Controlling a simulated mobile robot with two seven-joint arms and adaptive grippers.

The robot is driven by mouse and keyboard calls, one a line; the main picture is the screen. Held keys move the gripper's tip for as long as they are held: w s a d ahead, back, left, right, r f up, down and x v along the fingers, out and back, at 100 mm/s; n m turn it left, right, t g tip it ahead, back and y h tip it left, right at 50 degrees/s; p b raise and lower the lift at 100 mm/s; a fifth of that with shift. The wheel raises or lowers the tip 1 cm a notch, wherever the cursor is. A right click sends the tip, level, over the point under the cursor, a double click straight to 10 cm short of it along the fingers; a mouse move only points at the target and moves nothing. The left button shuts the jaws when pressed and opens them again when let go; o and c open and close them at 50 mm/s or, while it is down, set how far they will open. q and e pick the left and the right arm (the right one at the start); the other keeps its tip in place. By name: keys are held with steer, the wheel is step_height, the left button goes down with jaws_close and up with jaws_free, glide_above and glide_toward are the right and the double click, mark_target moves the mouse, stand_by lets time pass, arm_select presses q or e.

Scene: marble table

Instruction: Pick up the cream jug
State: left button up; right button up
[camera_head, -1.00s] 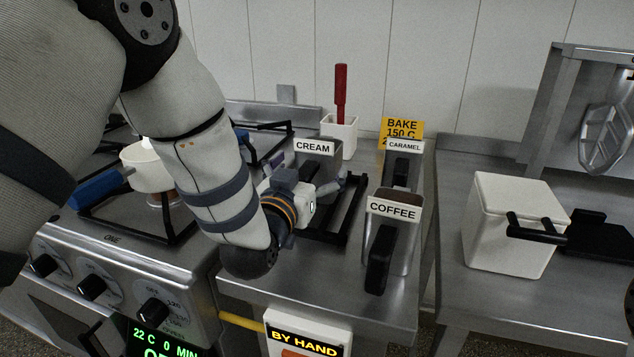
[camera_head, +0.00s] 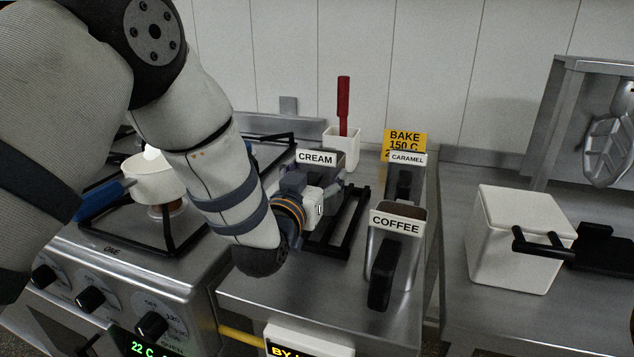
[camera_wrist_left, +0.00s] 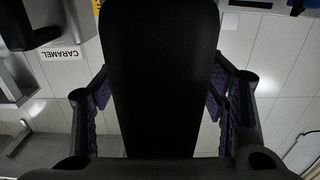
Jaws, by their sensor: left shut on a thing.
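The cream jug (camera_head: 318,158), a metal jug with a white CREAM label, stands at the back of the steel counter beside the stove. My left gripper (camera_head: 328,194) is in front of it and hides most of its lower body and its handle. In the left wrist view a broad black piece, seemingly the jug's handle (camera_wrist_left: 160,70), fills the middle, with my left gripper's fingers on both sides of it. The gripper is shut on the jug. I cannot tell whether the jug's base touches the counter. My right gripper is out of view.
The coffee jug (camera_head: 397,222) and caramel jug (camera_head: 408,158) stand to the right. A white holder (camera_head: 343,150) with a red-handled tool is behind. A black rack (camera_head: 345,225) lies close by. A white pot (camera_head: 155,180) sits on the stove; a white container (camera_head: 515,240) stands right.

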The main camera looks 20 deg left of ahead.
mark_target(316, 153)
arm_select(q)
steer(key=r, duration=0.4)
steer(key=shift+s+r+p, duration=0.25)
steer(key=shift+s+p, duration=0.05)
steer(key=shift+p, duration=0.05)
steer(key=shift+o, duration=0.2)
steer(key=s+r, duration=0.2)
steer(key=r, duration=0.1)
steer(key=s+r+p, duration=0.1)
steer(key=s+r, duration=0.1)
steer(key=shift+d, duration=0.3)
steer(key=s+r, duration=0.1)
steer(key=s, duration=0.2)
steer(key=s+r, duration=0.1)
steer(key=s, duration=0.2)
steer(key=s+d+r, duration=0.1)
steer(key=s, duration=0.2)
steer(key=shift+s+r, duration=0.2)
steer(key=shift+c, duration=0.2)
steer(key=o, duration=0.8)
steer(key=c, duration=0.6)
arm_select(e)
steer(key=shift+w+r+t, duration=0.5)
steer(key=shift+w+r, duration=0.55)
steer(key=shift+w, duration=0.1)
arm_select(q)
steer(key=shift+o, duration=0.2)
